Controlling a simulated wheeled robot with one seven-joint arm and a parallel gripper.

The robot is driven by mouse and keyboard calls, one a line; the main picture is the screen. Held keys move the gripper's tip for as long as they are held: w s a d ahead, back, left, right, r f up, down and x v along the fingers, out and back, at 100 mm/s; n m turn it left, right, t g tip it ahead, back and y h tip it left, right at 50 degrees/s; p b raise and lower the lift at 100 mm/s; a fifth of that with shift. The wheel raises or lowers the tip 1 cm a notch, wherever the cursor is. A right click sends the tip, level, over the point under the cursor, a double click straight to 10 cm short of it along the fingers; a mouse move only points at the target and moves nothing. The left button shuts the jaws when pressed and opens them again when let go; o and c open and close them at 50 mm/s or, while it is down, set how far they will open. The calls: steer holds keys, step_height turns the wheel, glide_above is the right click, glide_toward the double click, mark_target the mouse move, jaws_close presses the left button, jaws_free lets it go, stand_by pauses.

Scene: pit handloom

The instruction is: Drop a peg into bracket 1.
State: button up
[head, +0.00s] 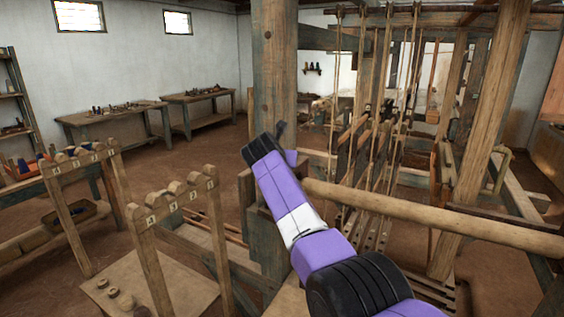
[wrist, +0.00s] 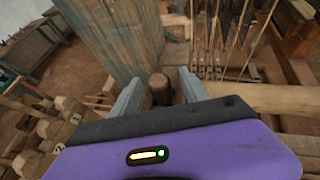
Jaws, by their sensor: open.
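My gripper (head: 284,138) is beside the thick loom post in the head view. In the wrist view its two grey fingers (wrist: 157,80) are apart, and a round-topped wooden piece, perhaps a peg (wrist: 159,84), shows between them. I cannot tell whether they touch it. Its lower part is hidden by my gripper. A wooden rack (head: 168,212) with numbered tags and rounded tops stands at the lower left of the head view. It also shows at the left of the wrist view (wrist: 45,128), with one tag reading 2. I cannot tell which holder is bracket 1.
The thick post (head: 274,70) rises close by my gripper. A round beam (head: 430,217) crosses to the right, with hanging cords (head: 336,80) behind it. A second tagged rack (head: 78,158) stands further left.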

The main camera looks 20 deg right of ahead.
steer(key=v, duration=1.5)
steer(key=shift+p, duration=0.3)
stand_by(0.4)
